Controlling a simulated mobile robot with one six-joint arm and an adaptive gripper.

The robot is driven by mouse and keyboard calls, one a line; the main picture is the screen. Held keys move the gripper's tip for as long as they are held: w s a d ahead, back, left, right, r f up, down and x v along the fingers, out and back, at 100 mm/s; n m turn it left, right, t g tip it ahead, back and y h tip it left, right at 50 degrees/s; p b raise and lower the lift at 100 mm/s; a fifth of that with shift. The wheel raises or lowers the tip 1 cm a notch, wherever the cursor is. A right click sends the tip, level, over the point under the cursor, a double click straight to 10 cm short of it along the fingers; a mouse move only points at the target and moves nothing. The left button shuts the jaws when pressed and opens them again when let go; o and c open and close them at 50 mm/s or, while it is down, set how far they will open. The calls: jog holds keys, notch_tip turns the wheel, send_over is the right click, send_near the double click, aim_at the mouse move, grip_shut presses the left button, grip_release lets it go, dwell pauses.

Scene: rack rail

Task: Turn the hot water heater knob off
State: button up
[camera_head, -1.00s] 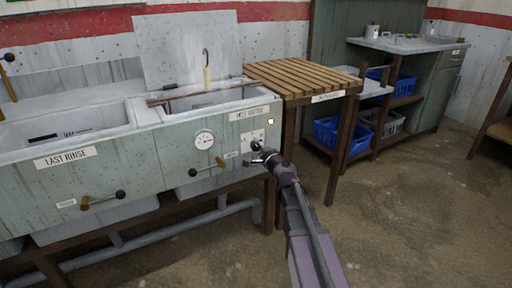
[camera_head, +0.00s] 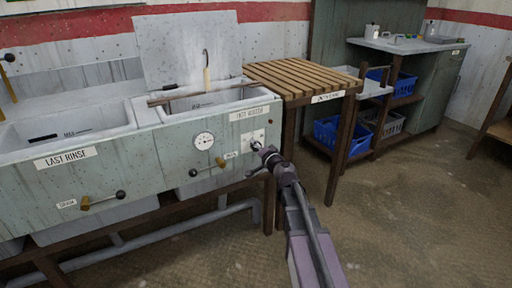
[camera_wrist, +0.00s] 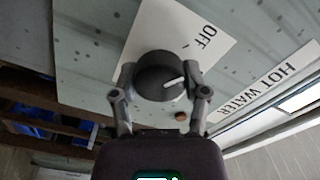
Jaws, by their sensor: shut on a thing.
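The hot water heater knob (camera_wrist: 158,72) is round and black with a white pointer line, set on a white plate marked OFF (camera_wrist: 209,36) in the wrist view. The pointer line lies toward the right in that view, not in line with the OFF tick. My gripper (camera_wrist: 160,84) has one finger on each side of the knob and is shut on it. In the head view my gripper (camera_head: 259,147) reaches the white plate (camera_head: 246,138) on the sink unit's front, and mostly hides the knob.
The sink unit (camera_head: 90,178) has a gauge (camera_head: 204,141) and a lever (camera_head: 207,167) left of my gripper. A slatted wooden table (camera_head: 300,78) stands just right. Blue crates (camera_head: 340,134) sit on a rack behind.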

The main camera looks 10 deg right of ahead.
jog(key=o, duration=1.1)
jog(key=shift+o, duration=0.2)
jog(key=v, duration=1.2)
